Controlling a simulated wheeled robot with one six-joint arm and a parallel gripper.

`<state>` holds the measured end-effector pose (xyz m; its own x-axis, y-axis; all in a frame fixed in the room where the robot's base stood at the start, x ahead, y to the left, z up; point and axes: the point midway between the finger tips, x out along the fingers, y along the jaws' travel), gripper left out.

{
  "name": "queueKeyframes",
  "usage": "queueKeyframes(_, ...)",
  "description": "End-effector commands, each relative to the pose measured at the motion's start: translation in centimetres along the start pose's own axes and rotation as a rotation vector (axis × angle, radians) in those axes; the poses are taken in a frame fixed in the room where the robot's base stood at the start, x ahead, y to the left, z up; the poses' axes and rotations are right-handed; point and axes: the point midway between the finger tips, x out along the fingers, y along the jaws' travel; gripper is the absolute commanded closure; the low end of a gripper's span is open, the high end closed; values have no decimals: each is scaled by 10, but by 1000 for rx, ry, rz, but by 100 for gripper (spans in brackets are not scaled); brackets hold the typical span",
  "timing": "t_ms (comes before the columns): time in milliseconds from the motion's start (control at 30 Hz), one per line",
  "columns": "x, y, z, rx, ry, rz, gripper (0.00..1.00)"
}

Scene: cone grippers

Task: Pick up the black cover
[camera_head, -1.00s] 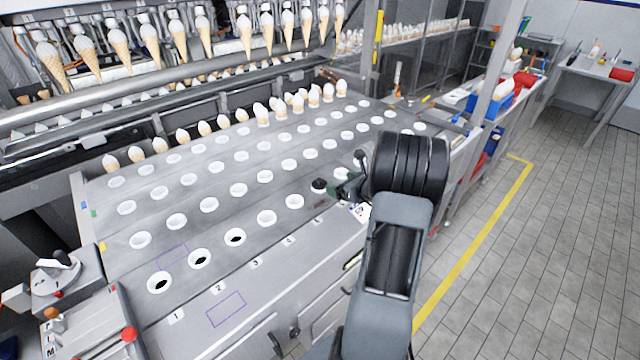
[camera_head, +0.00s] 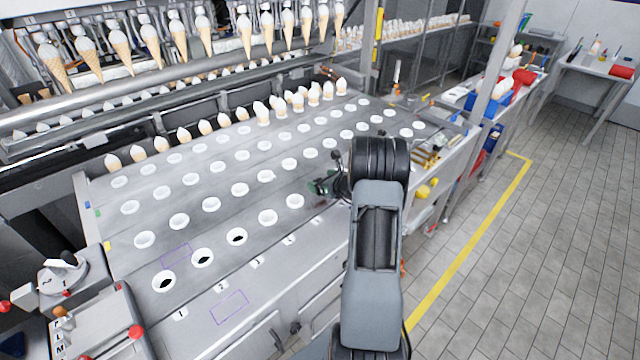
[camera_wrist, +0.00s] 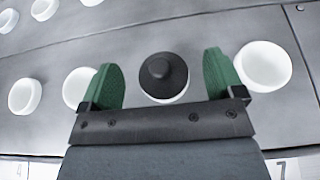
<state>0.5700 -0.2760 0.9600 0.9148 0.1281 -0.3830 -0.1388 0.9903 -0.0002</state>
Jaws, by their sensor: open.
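The black cover (camera_wrist: 162,73) shows in the wrist view as a dark round cap with a raised knob. It sits over a white cup holder (camera_wrist: 163,98) in the metal plate. My gripper (camera_wrist: 163,75) is open, with one green finger on each side of the cover and gaps between them and it. In the head view my gripper (camera_head: 323,187) is low over the front row of holders. The cover is hidden or too small to tell there.
White holders (camera_wrist: 263,66) stand close on both sides of my fingers. The metal plate (camera_head: 210,230) carries rows of such holders, several with dark openings at the front left. Filled cones (camera_head: 290,100) stand along the back. Tiled floor (camera_head: 540,250) lies clear at right.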

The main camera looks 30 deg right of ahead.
Motion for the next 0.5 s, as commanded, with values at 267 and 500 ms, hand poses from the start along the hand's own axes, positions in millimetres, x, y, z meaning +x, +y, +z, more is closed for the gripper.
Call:
queueKeyframes(267, 0, 0, 0, 0, 0, 0, 23)
queueKeyframes(500, 0, 0, 0, 0, 0, 0, 46)
